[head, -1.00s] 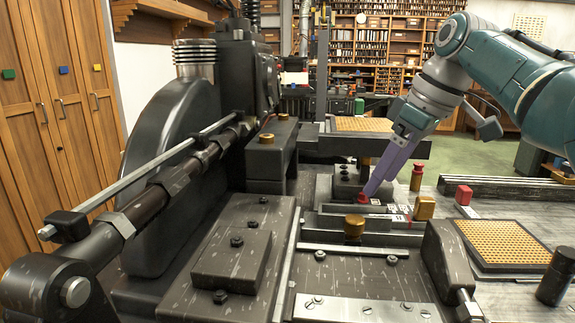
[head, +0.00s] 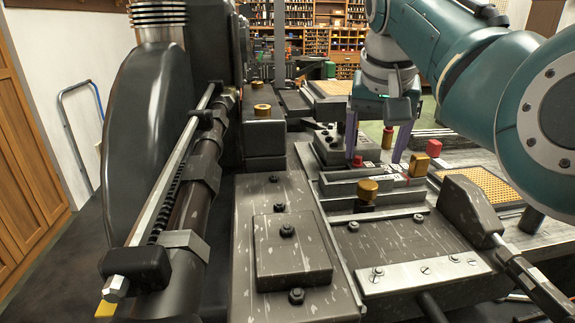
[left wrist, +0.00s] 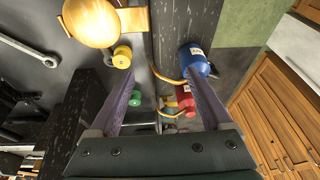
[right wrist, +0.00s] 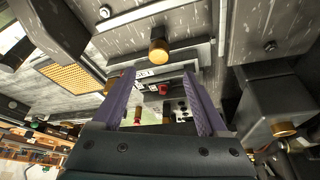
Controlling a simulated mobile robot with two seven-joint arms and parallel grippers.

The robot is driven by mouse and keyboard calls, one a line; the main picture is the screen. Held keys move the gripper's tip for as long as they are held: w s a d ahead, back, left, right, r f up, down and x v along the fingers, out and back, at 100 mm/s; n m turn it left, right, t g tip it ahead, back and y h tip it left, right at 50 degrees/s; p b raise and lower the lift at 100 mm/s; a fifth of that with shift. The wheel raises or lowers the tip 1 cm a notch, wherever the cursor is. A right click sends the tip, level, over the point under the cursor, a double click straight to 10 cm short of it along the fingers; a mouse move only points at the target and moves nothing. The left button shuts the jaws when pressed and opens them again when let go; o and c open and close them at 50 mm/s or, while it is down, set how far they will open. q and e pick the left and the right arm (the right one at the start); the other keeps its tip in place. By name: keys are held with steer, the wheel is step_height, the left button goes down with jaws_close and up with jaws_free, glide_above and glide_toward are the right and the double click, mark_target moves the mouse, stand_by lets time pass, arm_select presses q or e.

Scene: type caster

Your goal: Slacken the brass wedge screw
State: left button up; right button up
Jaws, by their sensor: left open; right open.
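A brass knob (head: 367,190), round and upright, stands at the front of the slotted metal block in the head view; I take it for the wedge screw. It also shows in the right wrist view (right wrist: 159,48), beyond the fingertips. A second brass knob (head: 262,110) tops the dark block to the left. My right gripper (head: 376,160) is open and empty, behind the front knob and apart from it, its fingers pointing down. It also shows open in the right wrist view (right wrist: 158,77). My left gripper (left wrist: 160,75) is open and empty, outside the head view.
A dark lever-like arm (head: 468,208) is at the right. The large machine casing (head: 150,130) fills the left. A blue bottle (left wrist: 196,60) and red can (left wrist: 186,101) show in the left wrist view.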

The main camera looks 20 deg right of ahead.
mark_target(368, 184)
arm_select(q)
steer(key=f+b, duration=0.3)
steer(key=shift+s+d+f, duration=0.25)
steer(key=shift+d+f, duration=0.1)
steer(key=shift+d, duration=0.05)
arm_select(e)
steer(key=x, duration=0.8)
steer(key=shift+s, duration=0.15)
arm_select(q)
steer(key=shift+f+b, duration=0.3)
steer(key=shift+b, duration=0.2)
arm_select(e)
steer(key=shift+d+f, duration=0.15)
steer(key=shift+f, duration=0.25)
arm_select(q)
steer(key=shift+a+r, duration=0.15)
steer(key=shift+a, duration=0.05)
arm_select(e)
steer(key=shift+r, duration=0.1)
jaws_close()
